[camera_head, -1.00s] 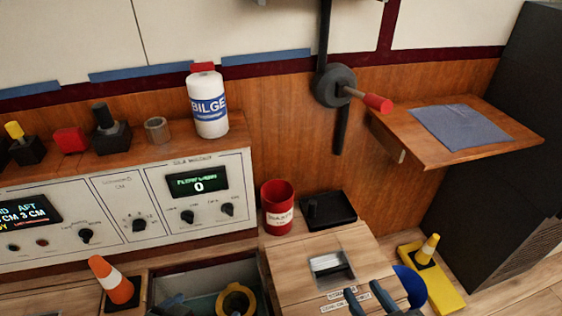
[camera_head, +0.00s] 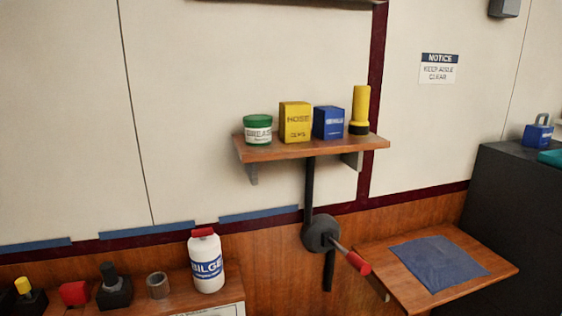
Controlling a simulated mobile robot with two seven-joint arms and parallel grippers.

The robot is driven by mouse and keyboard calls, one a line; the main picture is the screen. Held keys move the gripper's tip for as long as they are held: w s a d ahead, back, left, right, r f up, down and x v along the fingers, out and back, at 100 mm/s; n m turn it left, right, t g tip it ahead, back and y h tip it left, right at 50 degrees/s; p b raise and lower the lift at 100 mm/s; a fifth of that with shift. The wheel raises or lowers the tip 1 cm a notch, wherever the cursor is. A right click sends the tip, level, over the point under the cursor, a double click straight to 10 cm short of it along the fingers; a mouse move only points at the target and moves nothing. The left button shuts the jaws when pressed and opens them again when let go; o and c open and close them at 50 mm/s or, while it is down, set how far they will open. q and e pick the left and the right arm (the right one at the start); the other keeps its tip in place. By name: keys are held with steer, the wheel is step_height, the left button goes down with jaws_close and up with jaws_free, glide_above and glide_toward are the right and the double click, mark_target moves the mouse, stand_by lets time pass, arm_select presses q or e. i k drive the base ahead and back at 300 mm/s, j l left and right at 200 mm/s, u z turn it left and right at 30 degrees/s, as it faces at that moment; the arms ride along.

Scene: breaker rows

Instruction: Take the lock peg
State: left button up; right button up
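I cannot pick out the lock peg with certainty. A black peg-like piece on a black base (camera_head: 112,289) stands on the wooden ledge at the lower left. A similar piece with a yellow top (camera_head: 25,293) stands at the far left of the ledge. A lever with a red grip (camera_head: 357,263) sticks out from a dark round hub (camera_head: 321,234) on the wall. A blue lock-shaped object (camera_head: 538,131) sits on the dark cabinet at the right. Neither of my grippers is in view.
A white BILGE bottle (camera_head: 206,262), grey ring (camera_head: 158,286) and red block (camera_head: 75,293) share the ledge. A wall shelf (camera_head: 310,147) holds a grease jar (camera_head: 258,130), yellow box (camera_head: 295,122), blue box (camera_head: 329,123) and yellow torch (camera_head: 360,110). A side shelf (camera_head: 490,265) bears a blue cloth (camera_head: 438,263).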

mark_target(23, 286)
steer(key=u, duration=1.6)
